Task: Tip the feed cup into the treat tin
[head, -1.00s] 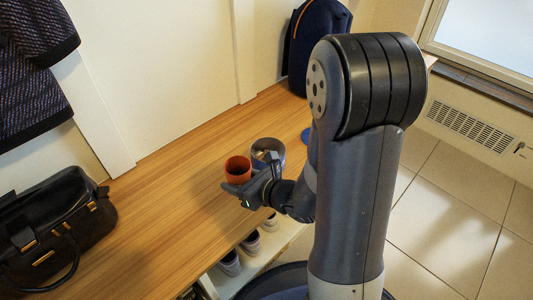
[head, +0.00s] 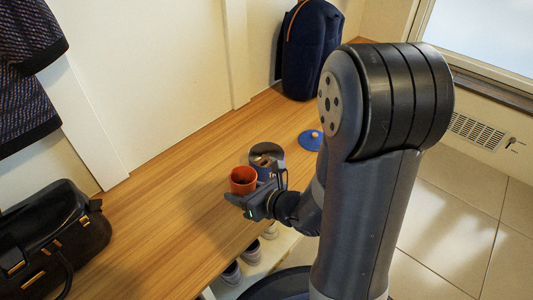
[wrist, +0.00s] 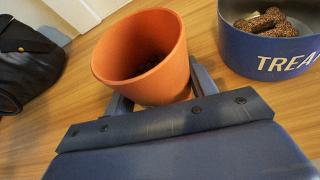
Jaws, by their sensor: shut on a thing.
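The feed cup (head: 243,180) is an orange-brown tapered cup. In the wrist view the cup (wrist: 150,85) is held nearly upright, with dark pieces in its bottom. My gripper (head: 258,200) is shut on it, with one finger on either side. The treat tin (head: 266,165) is a round blue tin just right of and behind the cup. In the wrist view the tin (wrist: 262,50) shows white lettering beginning "TREA" and holds several brown treats. The cup and tin are close together but apart in the wrist view.
The wooden bench (head: 170,220) is bare to the left of the cup. A black bag (head: 50,240) stands at its left end. A blue disc (head: 311,140) lies beyond the tin, and a navy backpack (head: 312,50) stands at the back. Shoes (head: 250,252) sit in cubbies below.

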